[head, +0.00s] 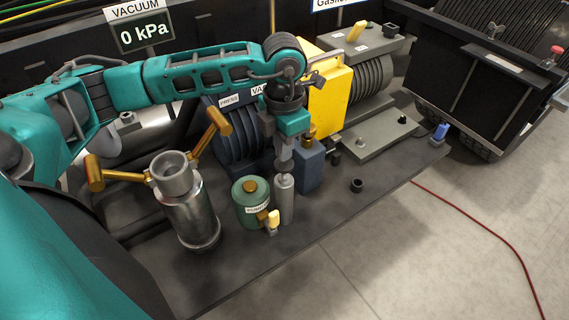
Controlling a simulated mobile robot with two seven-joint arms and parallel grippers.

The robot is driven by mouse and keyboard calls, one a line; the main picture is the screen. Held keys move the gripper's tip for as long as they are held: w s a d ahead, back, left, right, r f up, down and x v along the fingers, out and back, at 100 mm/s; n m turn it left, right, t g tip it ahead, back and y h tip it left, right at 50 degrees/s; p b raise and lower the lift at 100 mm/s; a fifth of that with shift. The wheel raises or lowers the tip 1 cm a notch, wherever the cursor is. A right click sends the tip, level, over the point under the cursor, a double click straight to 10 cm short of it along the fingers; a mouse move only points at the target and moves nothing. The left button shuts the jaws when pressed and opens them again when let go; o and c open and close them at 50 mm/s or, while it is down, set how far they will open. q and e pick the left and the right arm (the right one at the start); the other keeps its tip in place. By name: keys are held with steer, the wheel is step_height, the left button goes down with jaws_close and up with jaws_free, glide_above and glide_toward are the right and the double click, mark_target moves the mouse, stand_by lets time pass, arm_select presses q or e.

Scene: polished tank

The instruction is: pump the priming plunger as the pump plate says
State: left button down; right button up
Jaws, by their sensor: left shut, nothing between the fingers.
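My left gripper (284,168) points straight down, shut and empty. Its fingertips are just over the top of a slim grey cylinder (285,205); I cannot tell whether they touch it. This cylinder, which may be the priming plunger, stands upright beside a green round canister (246,192) with a brass cap. A small white label (258,209) is on the canister, too small to read. A yellow-tipped lever (273,219) sits low in front of the two. A display marked VACUUM (145,35) reads 0 kPa. My right gripper is not in view.
A metal cylinder (190,210) with two brass-ended arms stands left on the dark deck (240,265). A blue block (308,170), a blue ribbed motor (235,140) and a yellow housing (330,95) crowd behind the gripper.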

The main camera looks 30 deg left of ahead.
arm_select(q)
steer(key=shift+r+p, duration=1.75)
steer(key=shift+r, duration=0.85)
steer(key=shift+f, duration=0.1)
